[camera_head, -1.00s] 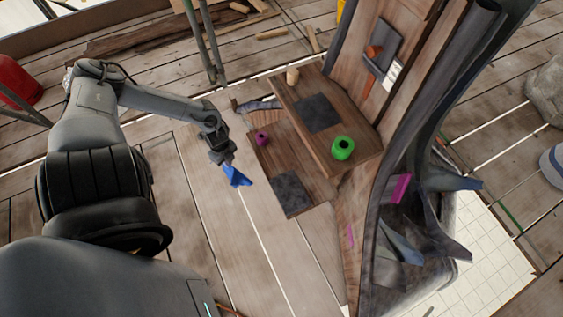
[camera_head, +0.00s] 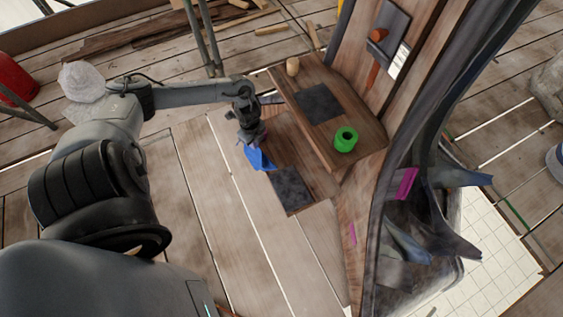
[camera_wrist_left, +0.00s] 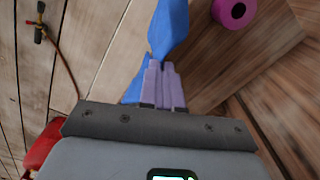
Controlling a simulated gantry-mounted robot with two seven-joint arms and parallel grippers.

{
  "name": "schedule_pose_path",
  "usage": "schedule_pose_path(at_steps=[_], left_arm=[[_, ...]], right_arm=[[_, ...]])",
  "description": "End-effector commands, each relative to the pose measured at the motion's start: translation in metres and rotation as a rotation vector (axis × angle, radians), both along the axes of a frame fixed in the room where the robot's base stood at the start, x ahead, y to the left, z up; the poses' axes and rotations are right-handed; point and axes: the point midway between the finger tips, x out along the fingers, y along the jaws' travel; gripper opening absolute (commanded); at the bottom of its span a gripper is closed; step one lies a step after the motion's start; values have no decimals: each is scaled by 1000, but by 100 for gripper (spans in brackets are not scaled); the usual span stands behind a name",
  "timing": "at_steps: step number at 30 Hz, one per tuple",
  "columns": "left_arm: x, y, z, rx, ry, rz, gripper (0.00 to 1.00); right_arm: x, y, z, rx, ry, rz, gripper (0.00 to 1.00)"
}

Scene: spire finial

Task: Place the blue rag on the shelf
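The blue rag (camera_head: 259,158) hangs from my left gripper (camera_head: 250,137), by the left edge of the lower wooden shelf (camera_head: 318,178). In the left wrist view the blue rag (camera_wrist_left: 168,28) shows at the pale fingertips (camera_wrist_left: 160,68), which are close together on it. Another blue part shows beside the fingers. I cannot tell whether the rag touches the shelf. The upper wooden shelf (camera_head: 362,133) is to the right and higher. My right gripper is not in view.
A dark square patch (camera_head: 291,187) lies on the lower shelf. A magenta roll (camera_wrist_left: 234,12) is near the rag in the left wrist view. The upper shelf holds a green ring-shaped object (camera_head: 345,139), a dark square (camera_head: 319,103) and a small wooden piece (camera_head: 292,66).

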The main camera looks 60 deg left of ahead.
Motion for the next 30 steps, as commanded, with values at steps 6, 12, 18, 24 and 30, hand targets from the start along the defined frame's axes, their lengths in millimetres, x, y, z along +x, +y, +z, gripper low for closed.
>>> schedule_pose_path(at_steps=[6,12,18,24,30], left_arm=[[38,-3,-2,-3,-6,2,0],[70,-5,-2,-2,-5,1,0],[67,-5,-39,-1,4,0,0],[68,-5,-61,-1,2,-1,0],[71,-5,-70,-1,1,0,0]], right_arm=[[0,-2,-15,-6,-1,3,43],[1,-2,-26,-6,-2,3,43],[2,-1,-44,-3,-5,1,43],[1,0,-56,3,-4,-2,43],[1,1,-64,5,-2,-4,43]])
